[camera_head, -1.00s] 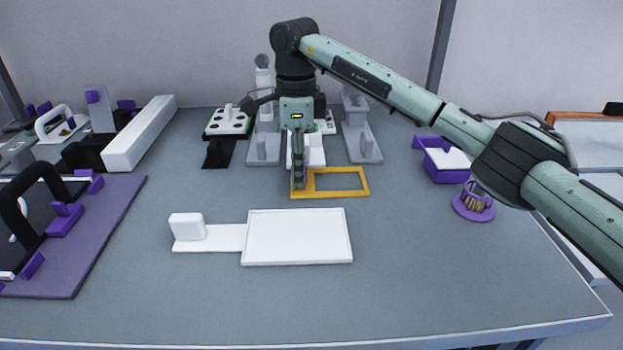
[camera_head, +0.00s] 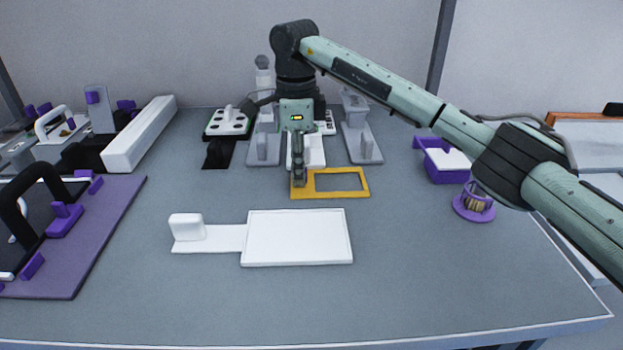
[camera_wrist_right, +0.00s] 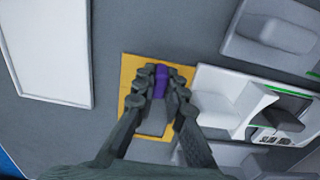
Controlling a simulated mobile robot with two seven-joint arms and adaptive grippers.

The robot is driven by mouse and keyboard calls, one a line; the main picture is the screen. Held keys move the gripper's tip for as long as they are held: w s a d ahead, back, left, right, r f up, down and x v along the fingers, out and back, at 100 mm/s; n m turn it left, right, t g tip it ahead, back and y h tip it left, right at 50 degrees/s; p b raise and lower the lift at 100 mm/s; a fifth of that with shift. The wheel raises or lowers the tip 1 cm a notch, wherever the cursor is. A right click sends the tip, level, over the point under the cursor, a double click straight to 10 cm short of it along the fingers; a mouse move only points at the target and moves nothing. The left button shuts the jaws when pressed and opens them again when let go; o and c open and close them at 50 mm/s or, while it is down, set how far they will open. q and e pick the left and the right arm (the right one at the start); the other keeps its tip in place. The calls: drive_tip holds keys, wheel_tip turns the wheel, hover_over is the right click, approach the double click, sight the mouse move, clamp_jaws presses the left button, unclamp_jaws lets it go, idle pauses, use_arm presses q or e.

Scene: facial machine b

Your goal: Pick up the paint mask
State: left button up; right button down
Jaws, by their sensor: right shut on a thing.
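The paint mask is a flat yellow rectangular frame (camera_head: 335,194) with an open window, lying at the middle of the table. In the right wrist view its yellow border (camera_wrist_right: 128,72) shows under my fingers, with a purple grip (camera_wrist_right: 161,78) between them. My right gripper (camera_head: 299,178) points down over the left end of the mask. Its fingers (camera_wrist_right: 160,84) are shut on the purple grip. The mask appears to be at table level; I cannot tell any gap beneath it. My left gripper is not in view.
A white plate with a handle block (camera_head: 297,238) lies in front of the mask. Grey stands (camera_head: 361,138) are close behind. A purple board (camera_head: 100,225) with fixtures is at left, a purple holder (camera_head: 447,163) at right. The front of the table is clear.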

drive_tip(key=shift+r, duration=0.15)
drive_tip(key=shift+r+p, duration=2.45)
drive_tip(key=shift+r, duration=1.45)
